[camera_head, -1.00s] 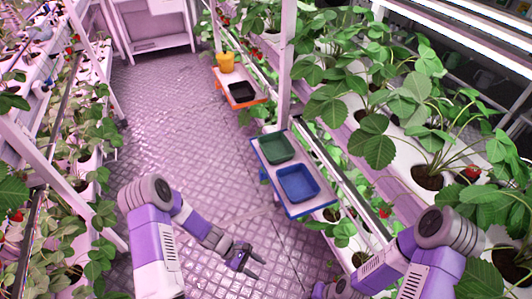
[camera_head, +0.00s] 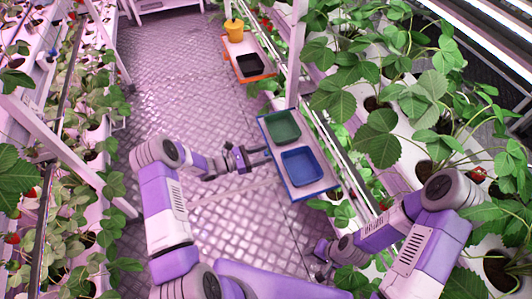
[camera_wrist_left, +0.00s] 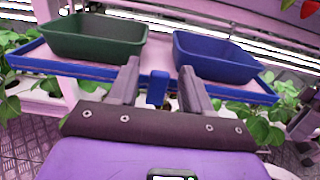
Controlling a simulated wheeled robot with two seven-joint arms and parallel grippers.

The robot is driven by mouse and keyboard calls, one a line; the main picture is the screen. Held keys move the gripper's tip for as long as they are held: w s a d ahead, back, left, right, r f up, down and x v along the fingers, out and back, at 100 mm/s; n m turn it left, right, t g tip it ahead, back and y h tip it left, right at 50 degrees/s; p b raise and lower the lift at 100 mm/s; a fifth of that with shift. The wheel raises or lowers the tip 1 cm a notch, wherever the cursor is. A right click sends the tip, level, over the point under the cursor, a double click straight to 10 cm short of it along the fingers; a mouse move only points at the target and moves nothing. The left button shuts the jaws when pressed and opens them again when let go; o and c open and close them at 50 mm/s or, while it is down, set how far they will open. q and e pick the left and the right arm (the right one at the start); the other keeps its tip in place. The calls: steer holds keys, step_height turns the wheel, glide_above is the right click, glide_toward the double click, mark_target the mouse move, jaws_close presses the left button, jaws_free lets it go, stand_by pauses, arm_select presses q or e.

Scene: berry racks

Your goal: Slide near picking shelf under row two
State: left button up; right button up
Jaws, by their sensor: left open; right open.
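The near picking shelf (camera_head: 300,193) has a pale top and a blue rim, and hangs on the rack at right. It carries a green tray (camera_head: 283,127) and a blue tray (camera_head: 303,166). My left gripper (camera_head: 262,156) is open at the shelf's aisle side. In the left wrist view, a blue tab (camera_wrist_left: 157,88) on the shelf's front edge lies between the fingers of my left gripper (camera_wrist_left: 160,72), which are apart and not closed on it. My right gripper (camera_head: 323,262) is low by the rack, partly hidden among leaves.
Strawberry rows line both sides. A white post (camera_head: 296,55) rises behind the near shelf. The aisle floor (camera_head: 170,95) is clear.

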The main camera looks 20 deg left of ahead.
arm_select(q)
steer(key=shift+w+d, duration=0.4)
steer(key=shift+d, duration=0.2)
jaws_close()
